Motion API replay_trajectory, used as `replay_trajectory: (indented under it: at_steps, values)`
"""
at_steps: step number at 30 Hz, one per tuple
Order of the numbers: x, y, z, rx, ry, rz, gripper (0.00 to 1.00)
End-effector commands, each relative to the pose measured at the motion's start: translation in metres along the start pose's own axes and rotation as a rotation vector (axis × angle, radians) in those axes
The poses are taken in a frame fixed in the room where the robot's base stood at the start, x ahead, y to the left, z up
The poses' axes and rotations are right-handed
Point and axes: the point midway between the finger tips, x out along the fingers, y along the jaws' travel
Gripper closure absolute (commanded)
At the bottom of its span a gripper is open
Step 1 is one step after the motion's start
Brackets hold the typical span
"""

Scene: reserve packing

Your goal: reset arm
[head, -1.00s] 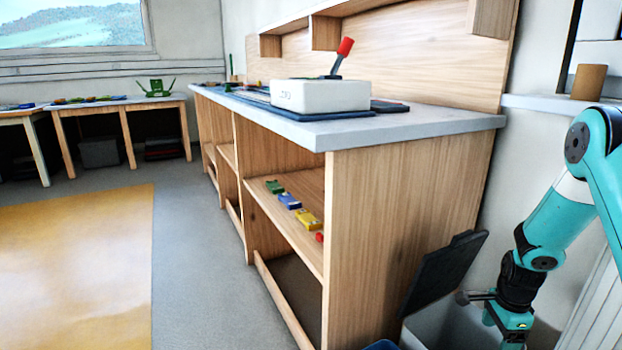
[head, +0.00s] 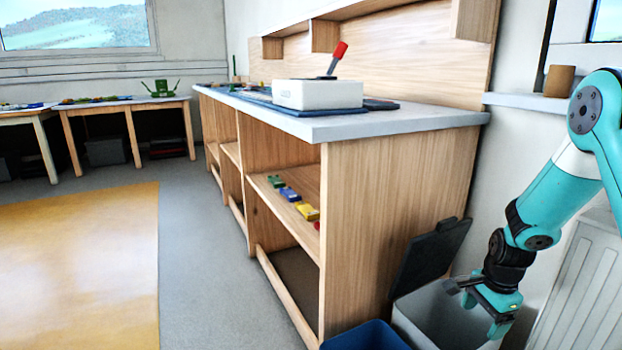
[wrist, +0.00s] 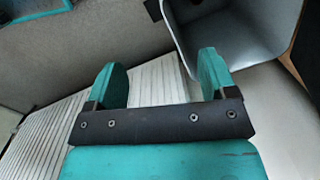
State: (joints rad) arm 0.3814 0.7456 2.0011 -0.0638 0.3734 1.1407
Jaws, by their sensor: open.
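My gripper (head: 488,312) is at the lower right of the head view, at the end of my teal arm. It hangs pointing down over or beside an open grey bin (head: 433,312); I cannot tell exactly which from the head view. In the wrist view, my gripper (wrist: 162,85) has its two teal fingers spread apart with nothing between them. The same bin (wrist: 240,30) shows beyond the right finger, at the top right, with its inside looking empty.
A wooden workbench (head: 400,210) with a grey top stands left of the arm. The bin's dark lid (head: 428,258) is raised against it. A blue bin (head: 365,337) stands at the bottom edge. A ribbed white radiator (head: 575,290) is at the right. The floor (head: 205,240) left of the bench is clear.

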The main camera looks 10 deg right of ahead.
Motion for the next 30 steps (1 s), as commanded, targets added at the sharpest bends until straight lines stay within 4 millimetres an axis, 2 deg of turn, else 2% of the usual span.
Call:
replay_trajectory:
  at_steps: [5,8,11,15,18,21,24,29,30]
  values:
    - [-0.041,-0.007,0.049,-0.234,-0.032,-0.034,0.22]
    - [-0.07,-0.006,0.085,-0.413,-0.056,-0.06,0.22]
    - [-0.105,0.005,0.133,-0.656,-0.087,-0.094,0.22]
    - [-0.16,0.046,0.211,-1.103,-0.135,-0.16,0.22]
    - [-0.186,0.082,0.25,-1.381,-0.161,-0.202,0.22]
    - [-0.204,0.117,0.277,-1.611,-0.179,-0.241,0.22]
    - [-0.217,0.149,0.296,-1.811,-0.192,-0.276,0.22]
    - [-0.231,0.199,0.316,-2.106,-0.206,-0.332,0.22]
    - [-0.248,0.197,0.316,-2.103,-0.208,-0.329,0.22]
